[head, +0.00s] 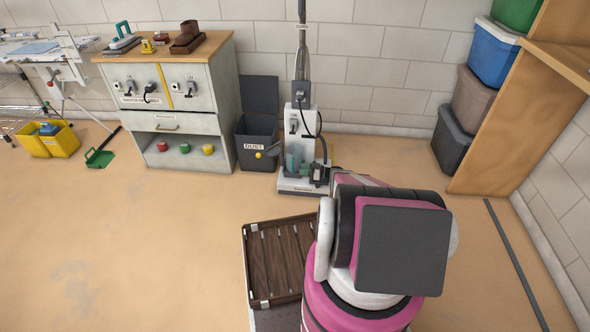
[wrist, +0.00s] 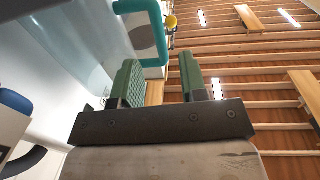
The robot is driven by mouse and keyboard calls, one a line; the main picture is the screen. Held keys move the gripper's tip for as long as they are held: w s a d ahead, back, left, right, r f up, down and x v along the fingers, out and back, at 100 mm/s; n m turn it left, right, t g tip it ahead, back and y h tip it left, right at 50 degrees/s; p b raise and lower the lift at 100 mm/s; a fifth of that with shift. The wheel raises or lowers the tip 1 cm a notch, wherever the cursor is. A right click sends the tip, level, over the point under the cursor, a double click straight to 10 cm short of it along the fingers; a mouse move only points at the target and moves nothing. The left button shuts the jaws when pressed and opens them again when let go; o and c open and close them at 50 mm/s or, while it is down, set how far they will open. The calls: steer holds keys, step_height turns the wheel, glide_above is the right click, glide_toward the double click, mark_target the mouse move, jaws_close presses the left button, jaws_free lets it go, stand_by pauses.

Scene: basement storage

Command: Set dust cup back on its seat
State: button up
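A floor-standing vacuum cleaner (head: 299,120) with a pale upright back stands against the wall in the head view. The dust cup (head: 293,162), greyish and teal, shows low at its front left; I cannot tell whether it is seated. In the wrist view the clear cup (wrist: 85,38) fills the upper left, with its teal handle (wrist: 163,42) just ahead of my fingertips. My gripper (wrist: 160,75) has two green fingers spread apart, with a gap between the handle and the right finger. In the head view my arm hides most of the gripper.
A dark bin marked DUST (head: 256,140) stands left of the vacuum. A workbench cabinet (head: 183,125) is further left, stacked crates (head: 468,110) at right. A slatted wooden tray (head: 250,262) is near me. Open floor lies left.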

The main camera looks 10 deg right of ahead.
steer(key=s+a+r+m+g+h, duration=0.3)
steer(key=s+a+r+g+h, duration=0.15)
steer(key=s+r, duration=0.45)
steer(key=s+a+r+m+g+h, duration=0.2)
steer(key=s+a+r+g+h, duration=0.15)
steer(key=s+a+r, duration=0.55)
steer(key=s+d+r+m+h, duration=0.1)
steer(key=s+r+m+h, duration=0.3)
steer(key=r, duration=0.5)
steer(key=s+d+r+m+h, duration=0.2)
steer(key=s+r+m+h, duration=0.2)
steer(key=s+r, duration=0.5)
steer(key=shift+s+d+t, duration=0.2)
steer(key=shift+t, duration=0.2)
